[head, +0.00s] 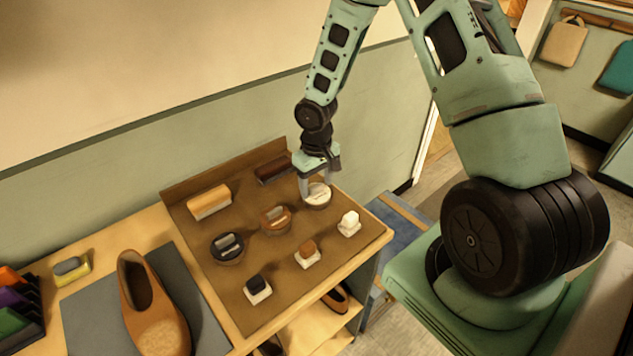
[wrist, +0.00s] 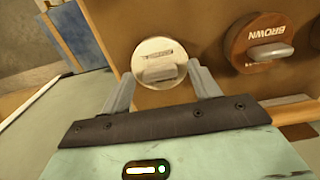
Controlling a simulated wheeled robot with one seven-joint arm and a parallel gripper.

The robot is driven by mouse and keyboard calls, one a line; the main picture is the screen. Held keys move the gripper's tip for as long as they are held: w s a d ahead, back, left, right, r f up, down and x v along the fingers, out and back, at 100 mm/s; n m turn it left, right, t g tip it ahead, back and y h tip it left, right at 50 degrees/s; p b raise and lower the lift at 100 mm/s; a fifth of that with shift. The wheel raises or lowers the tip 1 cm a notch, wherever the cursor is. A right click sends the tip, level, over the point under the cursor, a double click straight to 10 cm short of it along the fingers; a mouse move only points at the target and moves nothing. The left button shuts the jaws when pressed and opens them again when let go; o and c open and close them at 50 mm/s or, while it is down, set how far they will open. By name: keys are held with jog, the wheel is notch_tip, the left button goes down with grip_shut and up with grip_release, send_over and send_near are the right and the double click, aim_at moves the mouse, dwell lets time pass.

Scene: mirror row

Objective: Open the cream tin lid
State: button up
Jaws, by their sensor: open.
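The cream tin (head: 317,198) is round with a pale lid and stands at the back right of the brown tray (head: 197,275). In the wrist view the cream lid (wrist: 148,47) shows dark lettering too small to read and a pale raised grip (wrist: 160,73). The lid looks seated. My gripper (head: 317,186) is low over the tin, and its fingers hide part of the lid in the head view. In the wrist view my gripper (wrist: 160,72) is open, with a fingertip on either side of the grip. I cannot tell whether they touch it.
The brown tin (head: 283,213) and a dark tin (head: 228,248) stand left of it. Small blocks, including a white-topped one (head: 349,223), sit in front. Two brushes (head: 209,202) (head: 273,170) lie behind. A tan shoe (head: 155,310) rests on a grey mat at left.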

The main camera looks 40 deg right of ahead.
jog(key=shift+f, duration=0.15)
jog(key=shift+c, duration=0.3)
grip_shut()
